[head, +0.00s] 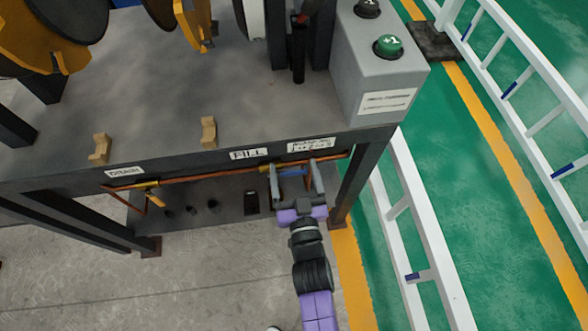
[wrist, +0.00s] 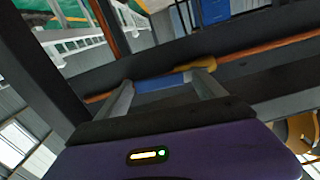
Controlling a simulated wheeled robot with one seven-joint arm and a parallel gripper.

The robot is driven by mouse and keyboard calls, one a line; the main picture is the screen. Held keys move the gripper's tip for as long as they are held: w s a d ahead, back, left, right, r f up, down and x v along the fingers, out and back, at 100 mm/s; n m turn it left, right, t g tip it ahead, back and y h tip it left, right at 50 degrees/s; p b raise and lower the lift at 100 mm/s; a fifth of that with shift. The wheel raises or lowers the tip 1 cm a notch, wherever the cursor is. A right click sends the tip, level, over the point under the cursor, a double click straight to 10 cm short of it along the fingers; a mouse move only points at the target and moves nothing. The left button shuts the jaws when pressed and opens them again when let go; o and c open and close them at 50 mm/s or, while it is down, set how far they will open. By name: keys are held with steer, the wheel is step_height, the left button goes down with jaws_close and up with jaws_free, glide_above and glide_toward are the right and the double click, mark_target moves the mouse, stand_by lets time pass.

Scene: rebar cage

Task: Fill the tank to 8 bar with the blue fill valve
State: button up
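The blue fill valve handle (head: 291,172) sits on the copper pipe under the bench's front edge, right of the FILL label (head: 248,154). My gripper (head: 295,181) is open, with one finger on each side of the handle. In the wrist view the blue handle (wrist: 161,84) spans the space between the two fingertips of my gripper (wrist: 163,82). I cannot tell whether the fingers touch it. No pressure gauge or reading is recognisable in either view.
A yellow valve handle (head: 153,194) is at the left on the pipe, near the DRAIN label (head: 125,172). A grey box (head: 375,75) with a green button (head: 388,46) stands on the bench's right end. White ladder-like rails (head: 440,265) lie to the right.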

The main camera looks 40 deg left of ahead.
mark_target(286, 166)
jaws_close()
steer(key=shift+f, duration=0.1)
step_height(286, 166, down, 2)
steer(key=m, duration=0.4)
steer(key=shift+s+a+m, duration=0.1)
steer(key=shift+m, duration=0.2)
steer(key=m, duration=0.1)
steer(key=f+m, duration=0.1)
steer(key=m, duration=0.1)
steer(key=s+f+m+b, duration=0.1)
steer(key=shift+a+m, duration=0.3)
steer(key=shift+a, duration=0.05)
steer(key=shift+s+a+f+m+b, duration=0.2)
steer(key=shift+s+a+m+b, duration=0.2)
steer(key=shift+m+b, duration=0.65)
steer(key=shift+s+a+f+m+b, duration=0.25)
steer(key=shift+s+m+b, duration=0.15)
steer(key=shift+m, duration=1.15)
steer(key=shift+s+a+f+m+b, duration=0.2)
steer(key=shift+s+a+m+b, duration=0.15)
steer(key=shift+m+b, duration=0.7)
steer(key=shift+m+p, duration=0.3)
steer(key=shift+m, duration=0.05)
